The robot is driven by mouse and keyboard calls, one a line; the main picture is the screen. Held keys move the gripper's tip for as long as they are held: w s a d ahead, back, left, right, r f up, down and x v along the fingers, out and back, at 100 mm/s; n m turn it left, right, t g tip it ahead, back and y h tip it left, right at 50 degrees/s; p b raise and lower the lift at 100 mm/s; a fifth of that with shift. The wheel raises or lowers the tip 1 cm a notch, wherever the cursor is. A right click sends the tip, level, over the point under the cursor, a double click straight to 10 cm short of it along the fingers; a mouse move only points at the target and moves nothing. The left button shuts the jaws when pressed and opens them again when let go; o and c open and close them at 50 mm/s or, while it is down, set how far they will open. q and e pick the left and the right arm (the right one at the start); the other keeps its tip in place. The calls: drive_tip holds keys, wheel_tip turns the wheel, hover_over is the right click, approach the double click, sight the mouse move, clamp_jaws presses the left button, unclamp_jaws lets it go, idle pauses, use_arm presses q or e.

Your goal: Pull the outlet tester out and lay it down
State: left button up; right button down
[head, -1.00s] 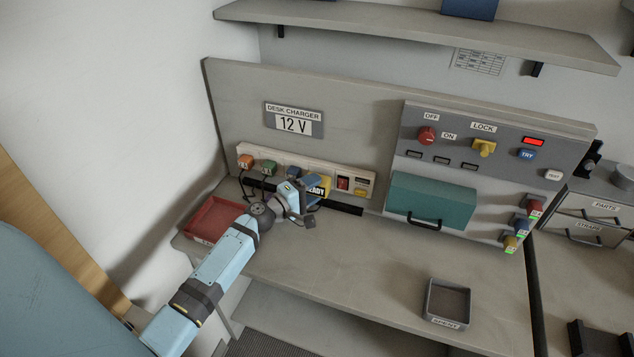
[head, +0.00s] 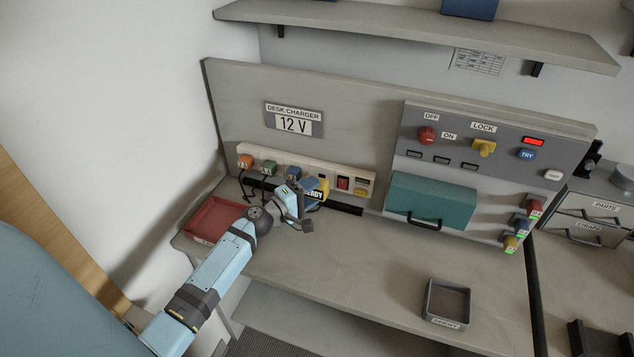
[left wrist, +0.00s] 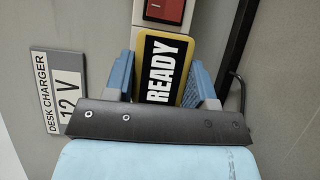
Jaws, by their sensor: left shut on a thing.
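The outlet tester is a yellow block with a black READY label; it shows in the head view (head: 323,187) at the front of the white socket strip (head: 306,170). In the left wrist view the tester (left wrist: 166,68) sits between the two blue fingers of my left gripper (left wrist: 162,80). My left gripper (head: 311,196) is shut on the tester, its fingers on either side. The gripper partly hides the tester in the head view, and I cannot tell whether its prongs are in a socket. My right gripper is not in view.
Orange (head: 245,162), green (head: 268,167) and blue (head: 293,172) plugs sit along the strip, left of the tester. A red tray (head: 205,229) lies at the bench's left. A small grey tray (head: 430,308) stands front right. The middle bench (head: 345,260) is clear.

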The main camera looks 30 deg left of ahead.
sight(318, 194)
use_arm(q)
drive_tip(key=shift+s+d, duration=0.2)
drive_tip(key=shift+s, duration=0.65)
drive_tip(key=shift+s+d, duration=0.2)
drive_tip(key=shift+s, duration=0.65)
drive_tip(key=shift+b, duration=0.3)
